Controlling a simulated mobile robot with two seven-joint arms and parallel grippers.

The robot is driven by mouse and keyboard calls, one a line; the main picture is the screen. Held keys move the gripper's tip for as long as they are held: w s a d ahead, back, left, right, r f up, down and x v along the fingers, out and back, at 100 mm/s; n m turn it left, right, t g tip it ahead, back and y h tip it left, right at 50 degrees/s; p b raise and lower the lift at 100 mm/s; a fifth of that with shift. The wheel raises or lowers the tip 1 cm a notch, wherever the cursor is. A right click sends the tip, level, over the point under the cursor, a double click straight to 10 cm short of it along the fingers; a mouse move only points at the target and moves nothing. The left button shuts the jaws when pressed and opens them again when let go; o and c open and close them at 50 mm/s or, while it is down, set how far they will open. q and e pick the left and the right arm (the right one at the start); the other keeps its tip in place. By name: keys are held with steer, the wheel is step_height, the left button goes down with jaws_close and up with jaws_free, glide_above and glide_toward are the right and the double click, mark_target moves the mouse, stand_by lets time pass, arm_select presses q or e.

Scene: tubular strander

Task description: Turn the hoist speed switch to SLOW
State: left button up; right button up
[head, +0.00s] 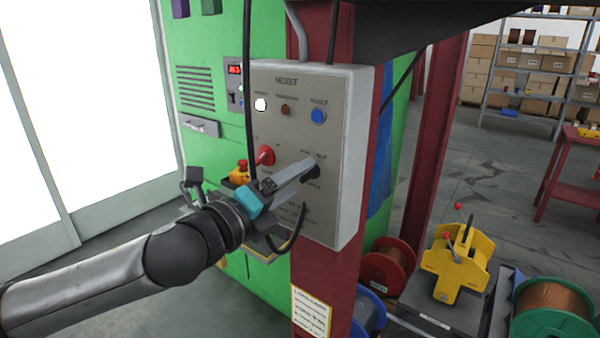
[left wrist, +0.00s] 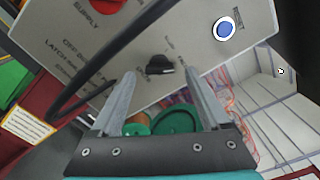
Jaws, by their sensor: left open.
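The grey hoist control box (head: 345,150) is mounted on a dark red post. Its hoist speed switch is a small black knob (left wrist: 160,65) low on the panel; in the head view it is dark (head: 314,172) and partly covered by my gripper. My left gripper (head: 306,166) is at the panel with its fingers pointing at the knob. In the left wrist view the left gripper (left wrist: 160,74) is open, a finger on either side of the knob, which sits just beyond the fingertips. I cannot tell if they touch it. The labels are too blurred to read the setting.
A red supply switch (head: 265,155) and a blue reset button (head: 318,116) are on the same panel. A black cable (head: 248,80) hangs before the box, and a yellow pendant (head: 238,176) is left of my gripper. Cable reels (head: 388,266) stand at the lower right.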

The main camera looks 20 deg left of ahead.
arm_select(q)
steer(key=shift+x, duration=1.1)
jaws_close()
